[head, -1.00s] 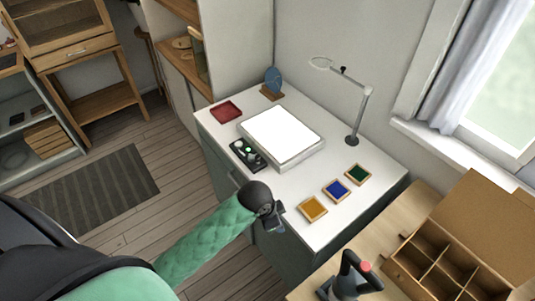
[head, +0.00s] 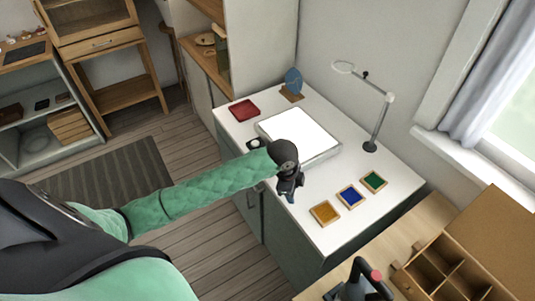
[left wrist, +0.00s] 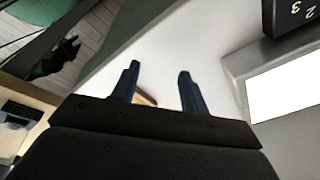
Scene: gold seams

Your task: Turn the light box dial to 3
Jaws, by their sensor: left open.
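The light box (head: 328,152) is a white box with a glowing top on the white desk. It also shows in the left wrist view (left wrist: 238,68). Its black dial box (head: 254,143) sits at its left side, mostly hidden by my left arm in the head view. In the left wrist view a corner of the dial box (left wrist: 290,15) shows the numbers 2 and 3; the knob is out of frame. My left gripper (head: 290,190) is open and empty over the desk, apart from the box; its fingers (left wrist: 158,72) point forward. A dark forked shape (left wrist: 66,50) may be my right gripper, its jaws unclear.
Yellow (head: 325,213), blue (head: 350,196) and green (head: 374,182) tiles lie right of my gripper. A compartment box (head: 440,270) is lower right.

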